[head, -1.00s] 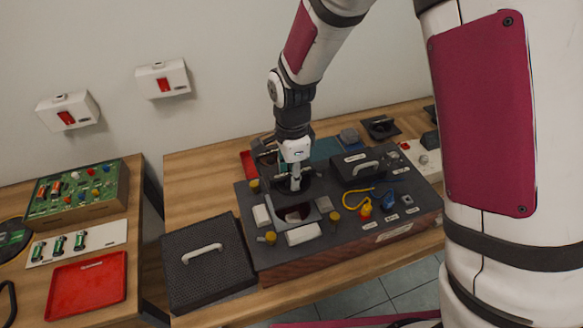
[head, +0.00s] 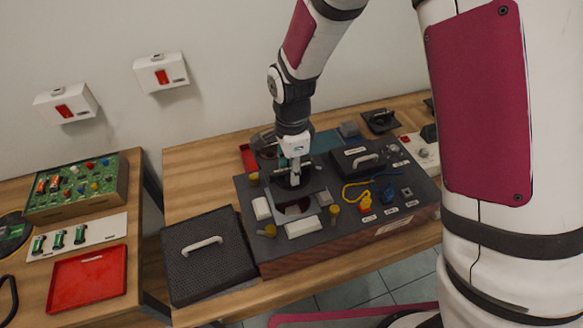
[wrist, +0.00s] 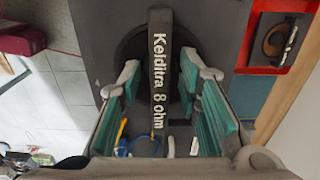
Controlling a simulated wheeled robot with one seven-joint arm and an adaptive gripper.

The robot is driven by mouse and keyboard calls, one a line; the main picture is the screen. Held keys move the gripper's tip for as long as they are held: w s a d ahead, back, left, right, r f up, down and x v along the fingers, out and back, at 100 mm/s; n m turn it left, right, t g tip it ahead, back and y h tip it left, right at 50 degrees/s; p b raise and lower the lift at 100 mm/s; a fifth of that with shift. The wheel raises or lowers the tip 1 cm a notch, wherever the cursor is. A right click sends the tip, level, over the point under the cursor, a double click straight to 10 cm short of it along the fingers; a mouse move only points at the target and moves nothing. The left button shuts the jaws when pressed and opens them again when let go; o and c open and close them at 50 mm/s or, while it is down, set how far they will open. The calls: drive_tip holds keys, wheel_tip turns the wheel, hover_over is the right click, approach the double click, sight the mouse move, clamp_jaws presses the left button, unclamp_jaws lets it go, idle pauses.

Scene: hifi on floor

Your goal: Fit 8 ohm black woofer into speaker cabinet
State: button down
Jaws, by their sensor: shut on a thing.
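The black woofer (wrist: 125,48) is round and dark, with a bar handle across it lettered "Kelditra 8 ohm" (wrist: 160,75) in the wrist view. My gripper (head: 293,178) points down and is shut on the woofer's bar, which lies between its teal finger pads (wrist: 165,110). In the head view the woofer (head: 293,184) is mostly hidden under my gripper. It is over the dark top of the speaker cabinet (head: 343,221), behind the cabinet's opening with its reddish-brown inside (head: 292,207). I cannot tell whether it touches the top.
A black grille panel with a handle (head: 205,265) lies left of the cabinet. Pale blocks (head: 303,228), yellow posts (head: 270,231) and a yellow cable (head: 354,186) stand around the opening. A handled black box (head: 357,158) is to the right. A red tray (head: 88,279) lies on the left table.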

drive_tip(key=shift+f, duration=0.25)
idle(0.4)
drive_tip(key=shift+f, duration=0.35)
drive_tip(key=shift+f, duration=0.65)
drive_tip(key=shift+f, duration=0.4)
drive_tip(key=shift+f+b, duration=0.3)
drive_tip(key=shift+f, duration=0.35)
drive_tip(key=shift+f, duration=0.35)
drive_tip(key=shift+f, duration=0.35)
drive_tip(key=shift+f, duration=0.35)
drive_tip(key=shift+f+b, duration=0.3)
drive_tip(key=shift+f, duration=0.4)
